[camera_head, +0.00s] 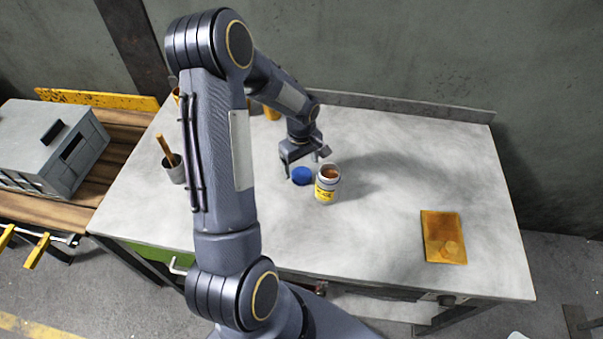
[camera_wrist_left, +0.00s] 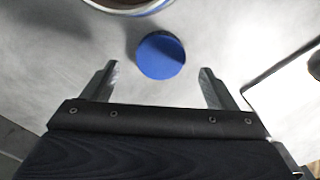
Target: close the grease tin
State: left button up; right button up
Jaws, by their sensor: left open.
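The grease tin (camera_head: 327,185) is an open, upright can with a yellow and white label and brown grease showing at its top. It stands on the workbench; its rim shows at the top edge of the left wrist view (camera_wrist_left: 125,5). A round blue lid (camera_head: 302,176) lies flat on the bench just left of the tin, apart from it. In the left wrist view the lid (camera_wrist_left: 161,56) lies ahead of and between the fingertips. My left gripper (camera_head: 306,165) is open and empty above the bench, close to the lid. My right gripper is not in view.
The grey workbench (camera_head: 390,150) has free room right of the tin. An orange-brown plate with a small round piece (camera_head: 443,237) lies at the right. A cup with a wooden-handled tool (camera_head: 173,168) stands at the left. A grey box (camera_head: 50,145) sits on a wooden-topped stand further left.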

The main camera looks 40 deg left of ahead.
aim_at(302, 174)
pick_arm(q)
notch_tip(302, 174, down, 3)
jog(key=shift+d+f, duration=0.15)
jog(key=shift+f, duration=0.05)
jog(key=c, duration=1.1)
jog(key=shift+r+p, duration=0.1)
jog(key=shift+p, duration=0.2)
